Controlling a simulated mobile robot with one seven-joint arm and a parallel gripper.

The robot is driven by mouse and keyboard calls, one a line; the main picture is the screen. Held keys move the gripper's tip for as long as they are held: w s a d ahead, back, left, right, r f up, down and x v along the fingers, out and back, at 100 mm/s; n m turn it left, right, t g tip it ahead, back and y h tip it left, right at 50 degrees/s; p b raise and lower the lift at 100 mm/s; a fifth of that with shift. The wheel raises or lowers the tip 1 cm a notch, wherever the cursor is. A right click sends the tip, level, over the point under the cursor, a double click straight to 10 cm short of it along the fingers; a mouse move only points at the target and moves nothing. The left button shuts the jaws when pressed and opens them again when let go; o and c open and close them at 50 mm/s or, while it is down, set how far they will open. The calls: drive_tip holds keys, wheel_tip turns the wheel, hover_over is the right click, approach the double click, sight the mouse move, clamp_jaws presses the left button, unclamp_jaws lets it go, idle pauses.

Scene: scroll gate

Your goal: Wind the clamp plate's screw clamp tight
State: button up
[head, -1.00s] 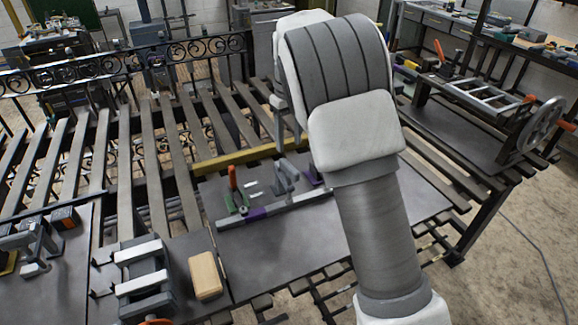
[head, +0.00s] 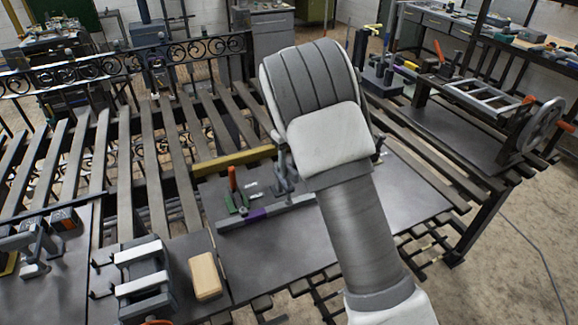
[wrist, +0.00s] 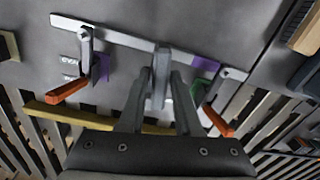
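The clamp plate (head: 300,240) is a flat grey sheet on the slatted bench. A pale bar (head: 235,222) with purple parts lies across it, and the bar also shows in the wrist view (wrist: 110,32). Orange-handled clamps stand at both ends of the bar in the wrist view, a left one (wrist: 72,88) and a right one (wrist: 217,120). A grey upright part (wrist: 160,85), possibly the screw clamp, stands mid-bar. My gripper (wrist: 161,73) is open, its fingers on either side of this upright; contact cannot be told. My forearm hides the gripper in the head view.
A wooden block (head: 205,276) and a dark grey fixture with pale bars (head: 142,275) stand at the front left. A yellow bar (head: 232,158) runs behind the plate. A handwheel fixture (head: 540,125) stands at the right. The plate's front right is clear.

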clamp_jaws()
drive_tip(key=shift+m, duration=0.3)
drive_tip(key=m+p, duration=0.1)
drive_tip(key=m, duration=0.5)
drive_tip(key=m+p, duration=0.1)
drive_tip(key=m, duration=0.4)
drive_tip(key=shift+m, duration=0.4)
drive_tip(key=m+p, duration=0.1)
drive_tip(key=m, duration=0.4)
drive_tip(key=shift+r, duration=0.1)
drive_tip(key=m+p, duration=0.1)
drive_tip(key=m, duration=0.4)
drive_tip(key=m+p, duration=0.1)
drive_tip(key=m, duration=0.2)
drive_tip(key=shift+m, duration=0.3)
drive_tip(key=m+p, duration=0.1)
drive_tip(key=m, duration=0.3)
drive_tip(key=shift+w+r+p, duration=0.1)
drive_tip(key=shift+p, duration=0.25)
drive_tip(key=shift+m+p, duration=0.45)
drive_tip(key=shift+m, duration=1.35)
